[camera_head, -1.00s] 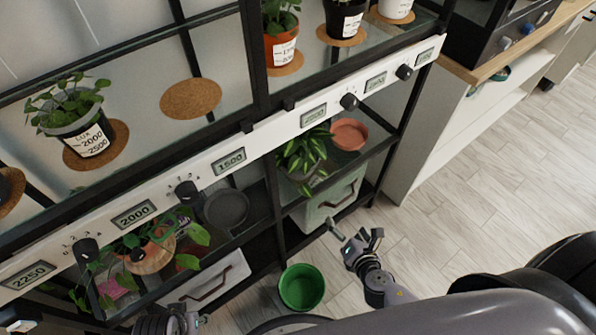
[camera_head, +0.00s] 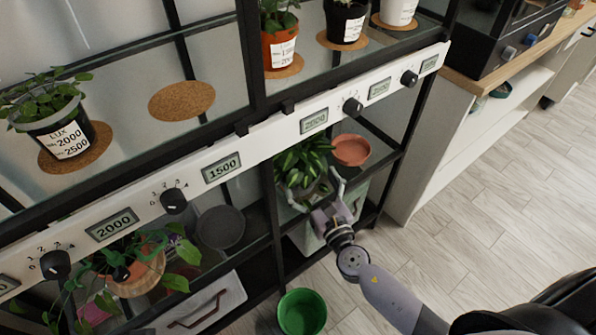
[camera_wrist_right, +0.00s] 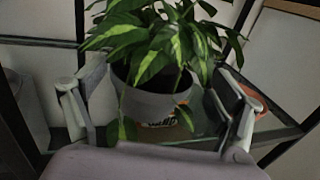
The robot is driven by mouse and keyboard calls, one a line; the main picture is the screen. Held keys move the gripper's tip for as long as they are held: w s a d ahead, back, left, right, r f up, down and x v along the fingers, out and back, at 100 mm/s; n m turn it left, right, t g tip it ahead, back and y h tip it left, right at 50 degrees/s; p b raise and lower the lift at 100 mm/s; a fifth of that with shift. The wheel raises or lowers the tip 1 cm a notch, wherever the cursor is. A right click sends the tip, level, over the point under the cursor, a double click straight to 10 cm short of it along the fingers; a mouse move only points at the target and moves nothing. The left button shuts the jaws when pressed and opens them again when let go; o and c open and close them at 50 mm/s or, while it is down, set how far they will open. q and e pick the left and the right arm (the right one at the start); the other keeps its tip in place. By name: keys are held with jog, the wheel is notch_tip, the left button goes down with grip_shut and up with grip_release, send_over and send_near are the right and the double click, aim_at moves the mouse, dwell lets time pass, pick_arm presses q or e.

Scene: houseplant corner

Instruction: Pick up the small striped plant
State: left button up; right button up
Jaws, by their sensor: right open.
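The small striped plant (camera_head: 302,158) has green leaves with pale yellow stripes. It stands in a grey pot on the lower glass shelf. In the right wrist view the plant (camera_wrist_right: 160,45) is straight ahead, and its grey pot (camera_wrist_right: 150,103) has a label partly covered by hanging leaves. My right gripper (camera_head: 322,192) is open at the front of the shelf, close to the pot. In the wrist view its fingers (camera_wrist_right: 150,112) are spread to the left and right of the pot. I cannot tell whether they touch it. My left gripper is out of view.
A terracotta saucer (camera_head: 351,150) lies right of the plant. The white control rail (camera_head: 270,143) runs above the lower shelf. A dark saucer (camera_head: 221,227) and a trailing plant (camera_head: 170,275) are left. A green bucket (camera_head: 302,312) stands on the floor.

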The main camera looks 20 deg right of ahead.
aim_at(293, 152)
jog(key=shift+w+a, duration=0.1)
jog(key=shift+w, duration=1.1)
jog(key=w, duration=0.4)
jog(key=shift+w+a+r, duration=0.15)
jog(key=shift+a+r, duration=0.05)
jog(key=shift+a, duration=0.2)
jog(key=shift+w, duration=0.25)
jog(key=c, duration=0.7)
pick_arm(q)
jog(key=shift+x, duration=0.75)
pick_arm(e)
jog(key=c, duration=0.7)
